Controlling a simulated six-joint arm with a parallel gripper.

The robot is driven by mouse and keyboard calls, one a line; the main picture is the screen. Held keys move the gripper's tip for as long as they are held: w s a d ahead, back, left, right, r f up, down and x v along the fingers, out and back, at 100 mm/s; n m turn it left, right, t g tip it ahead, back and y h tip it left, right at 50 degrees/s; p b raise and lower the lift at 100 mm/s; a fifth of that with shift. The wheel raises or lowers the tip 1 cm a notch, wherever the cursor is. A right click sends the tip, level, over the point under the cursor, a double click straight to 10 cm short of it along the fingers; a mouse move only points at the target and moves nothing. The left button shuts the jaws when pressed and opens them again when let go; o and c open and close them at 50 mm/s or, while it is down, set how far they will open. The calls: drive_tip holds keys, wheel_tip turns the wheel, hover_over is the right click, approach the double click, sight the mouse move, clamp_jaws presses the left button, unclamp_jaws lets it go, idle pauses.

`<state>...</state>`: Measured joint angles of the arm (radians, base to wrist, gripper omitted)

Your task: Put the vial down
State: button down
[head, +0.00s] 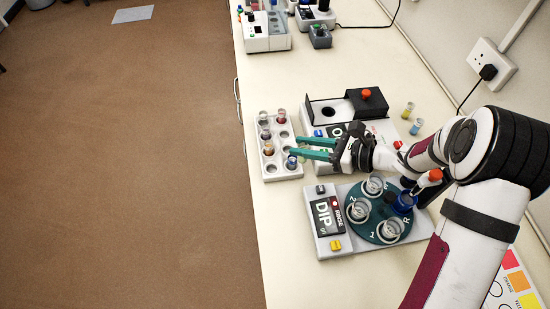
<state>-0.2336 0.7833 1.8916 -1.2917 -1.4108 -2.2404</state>
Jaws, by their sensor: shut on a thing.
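My gripper (293,148) has green fingers and reaches left over the near end of the white vial rack (270,173). It is shut on a vial with blue contents (291,163) at the rack's near right corner. The fingers partly cover the vial and nearby holes. I cannot tell whether the vial is seated in a hole or just above it. Other vials with dark red and orange contents (267,149) stand in the rack, and some holes are empty.
A dip station with a teal carousel (370,226) holding glass beakers stands in front. A white device with a black holder (335,110) is behind my gripper. Two small vials (408,110) stand at right. The bench's left edge (246,150) is close to the rack.

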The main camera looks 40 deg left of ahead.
drive_tip(key=s+a+f, duration=0.1)
drive_tip(key=a+f, duration=0.4)
drive_tip(key=s+a+f, duration=0.1)
drive_tip(key=a+f, duration=0.1)
drive_tip(key=f, duration=0.1)
drive_tip(key=shift+s+a+f, duration=0.1)
drive_tip(key=shift+s+a, duration=0.2)
drive_tip(key=shift+f, duration=0.35)
drive_tip(key=shift+f, duration=0.15)
drive_tip(key=shift+f, duration=0.15)
drive_tip(key=c, duration=0.9)
unclamp_jaws()
